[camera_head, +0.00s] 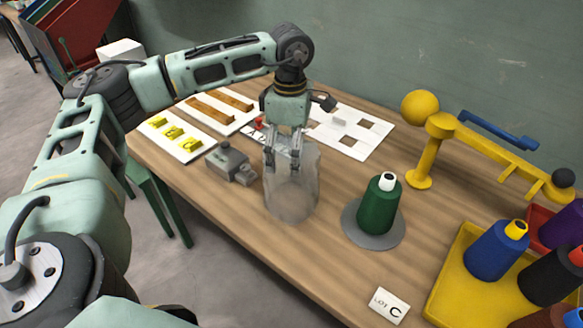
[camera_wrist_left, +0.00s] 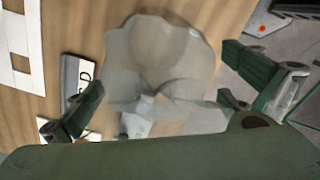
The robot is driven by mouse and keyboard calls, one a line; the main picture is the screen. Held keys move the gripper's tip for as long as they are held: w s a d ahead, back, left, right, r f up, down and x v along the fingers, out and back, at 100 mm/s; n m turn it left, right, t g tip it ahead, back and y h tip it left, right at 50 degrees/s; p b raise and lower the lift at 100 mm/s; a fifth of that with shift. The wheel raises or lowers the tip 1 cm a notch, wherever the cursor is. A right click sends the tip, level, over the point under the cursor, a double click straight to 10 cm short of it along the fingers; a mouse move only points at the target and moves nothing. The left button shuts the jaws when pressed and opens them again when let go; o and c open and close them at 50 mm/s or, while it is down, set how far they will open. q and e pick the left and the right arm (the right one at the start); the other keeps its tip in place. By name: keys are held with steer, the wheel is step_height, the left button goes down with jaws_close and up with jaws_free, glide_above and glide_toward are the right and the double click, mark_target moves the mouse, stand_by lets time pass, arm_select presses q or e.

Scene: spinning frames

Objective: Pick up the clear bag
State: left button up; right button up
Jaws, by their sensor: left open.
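The clear bag (camera_head: 292,190) is a translucent, greyish bag standing on the wooden table, left of the green spool. My left gripper (camera_head: 283,158) is over the top of the bag, pointing down, with its fingers overlapping the bag's upper part in the head view. In the left wrist view the bag (camera_wrist_left: 162,60) lies between the two spread fingers of my left gripper (camera_wrist_left: 150,112). The fingers are apart, and I cannot tell whether either touches the bag. My right gripper is not in view.
A small grey device (camera_head: 230,163) stands close left of the bag. A green spool (camera_head: 378,205) stands on a grey disc to the right. A yellow arm-like stand (camera_head: 440,125), a yellow tray (camera_head: 440,300) of spools and a "LOT C" card (camera_head: 389,306) are further right. White boards (camera_head: 345,145) lie behind.

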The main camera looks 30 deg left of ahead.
arm_select(q)
steer(key=shift+s, duration=0.1)
steer(key=c, duration=0.7)
steer(key=shift+o, duration=0.2)
steer(key=shift+f, duration=0.15)
